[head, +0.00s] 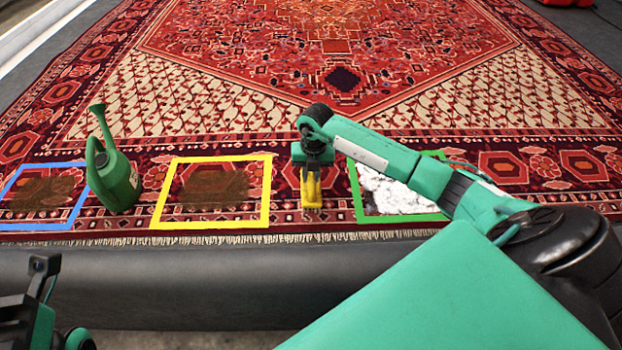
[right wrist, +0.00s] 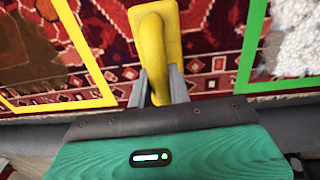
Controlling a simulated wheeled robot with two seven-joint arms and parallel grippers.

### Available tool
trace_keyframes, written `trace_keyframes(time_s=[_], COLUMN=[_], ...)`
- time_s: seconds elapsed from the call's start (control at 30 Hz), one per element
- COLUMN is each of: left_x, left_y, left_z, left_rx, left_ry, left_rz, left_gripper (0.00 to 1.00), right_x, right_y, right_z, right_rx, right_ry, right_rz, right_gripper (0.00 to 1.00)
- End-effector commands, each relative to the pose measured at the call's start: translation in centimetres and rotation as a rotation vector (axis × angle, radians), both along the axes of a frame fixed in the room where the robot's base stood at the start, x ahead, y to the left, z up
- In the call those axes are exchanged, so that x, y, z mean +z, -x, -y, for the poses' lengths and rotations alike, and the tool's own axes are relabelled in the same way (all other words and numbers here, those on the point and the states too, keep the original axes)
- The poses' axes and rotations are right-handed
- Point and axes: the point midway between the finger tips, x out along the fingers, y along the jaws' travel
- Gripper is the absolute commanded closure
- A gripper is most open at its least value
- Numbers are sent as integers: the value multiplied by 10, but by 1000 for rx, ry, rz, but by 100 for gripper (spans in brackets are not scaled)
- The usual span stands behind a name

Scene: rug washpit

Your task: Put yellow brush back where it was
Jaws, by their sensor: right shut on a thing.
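The yellow brush (head: 311,192) is in my right gripper (head: 313,172), on or just above the rug between the yellow frame and the green frame. In the right wrist view the brush (right wrist: 158,40) shows its yellow back and curved handle, and the right gripper (right wrist: 163,85) is shut on the handle. Its bristles are hidden in that view. I cannot tell if the brush touches the rug. My left gripper (head: 40,275) shows only partly at the lower left corner, and its fingertips are not clear.
A patterned red rug (head: 330,60) covers the floor. A green watering can (head: 115,180) stands between the blue frame (head: 84,205) and the yellow frame (head: 160,207). Brown stains lie in both. White foam fills the green frame (head: 357,190). A dark ledge (head: 200,275) runs along the front.

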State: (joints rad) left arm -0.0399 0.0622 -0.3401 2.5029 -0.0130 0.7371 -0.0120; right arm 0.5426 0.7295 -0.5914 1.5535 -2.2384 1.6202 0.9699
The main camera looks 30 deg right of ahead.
Motion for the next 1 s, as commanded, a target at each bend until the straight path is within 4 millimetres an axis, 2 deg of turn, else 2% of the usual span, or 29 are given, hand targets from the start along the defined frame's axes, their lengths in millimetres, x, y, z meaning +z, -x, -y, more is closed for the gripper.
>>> trace_keyframes(time_s=[0.07,0.4,0.43,0.5,0.53,0.83,1.0], left_x=[-1,0,1,1,1,2,9], left_y=[0,-1,-1,-1,-1,0,2], left_z=[2,2,2,2,2,2,-1], left_rx=[-5,-5,-5,-5,-5,-5,1], left_ry=[1,0,-1,-1,-1,0,5], left_rz=[7,5,5,5,5,6,13], left_gripper=[59,59,59,59,59,59,59], right_x=[-9,-11,-10,-10,-10,-8,13], right_y=[0,0,0,0,0,0,0], right_z=[0,1,1,0,0,0,1], right_rx=[-1,-1,-1,-1,-1,-1,0], right_ry=[0,0,0,0,0,0,1], right_rz=[0,1,1,1,1,1,3], right_gripper=[100,100,75,61,59,59,59])
